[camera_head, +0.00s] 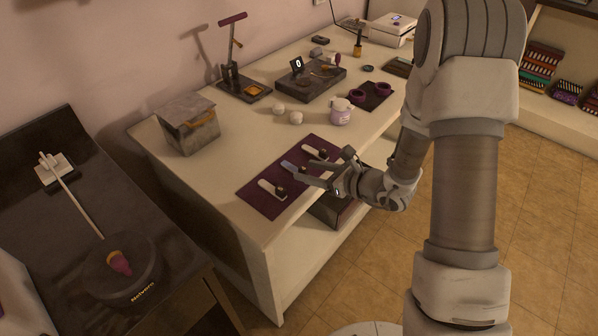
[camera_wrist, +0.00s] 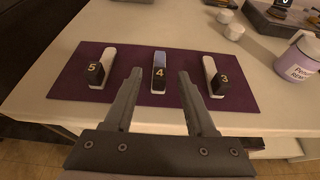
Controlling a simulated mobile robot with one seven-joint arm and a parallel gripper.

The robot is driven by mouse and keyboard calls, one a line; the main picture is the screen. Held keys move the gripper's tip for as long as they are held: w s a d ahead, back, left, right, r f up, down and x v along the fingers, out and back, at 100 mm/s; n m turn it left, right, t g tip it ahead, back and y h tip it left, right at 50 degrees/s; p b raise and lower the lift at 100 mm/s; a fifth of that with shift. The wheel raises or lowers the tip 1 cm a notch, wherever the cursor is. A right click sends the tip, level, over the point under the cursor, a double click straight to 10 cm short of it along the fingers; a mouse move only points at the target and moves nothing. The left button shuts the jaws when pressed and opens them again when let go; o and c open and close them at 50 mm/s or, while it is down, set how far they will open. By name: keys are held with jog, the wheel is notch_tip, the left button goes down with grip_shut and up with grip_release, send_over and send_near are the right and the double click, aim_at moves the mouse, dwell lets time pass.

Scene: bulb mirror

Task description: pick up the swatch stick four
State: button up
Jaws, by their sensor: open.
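Swatch stick four (camera_wrist: 159,62) lies on the purple mat (camera_wrist: 74,93), in the middle of a row of three. It has a pale blue-lilac end and a dark tag marked 4. In the head view, its bluish end (camera_head: 289,165) shows near my gripper. Stick five (camera_wrist: 105,58) lies to its left and stick three (camera_wrist: 209,67) to its right in the wrist view; both are white. My gripper (camera_wrist: 160,74) is open and empty, with one finger on each side of stick four's tag in the picture. I cannot tell its height above the mat.
A grey box (camera_head: 188,125) stands at the table's left end. A dark tray (camera_head: 376,101) with purple cups lies farther back. Bare table (camera_head: 228,155) surrounds the mat's left side.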

jog(key=shift+x, duration=0.8)
grip_shut()
jog(key=shift+r, duration=0.15)
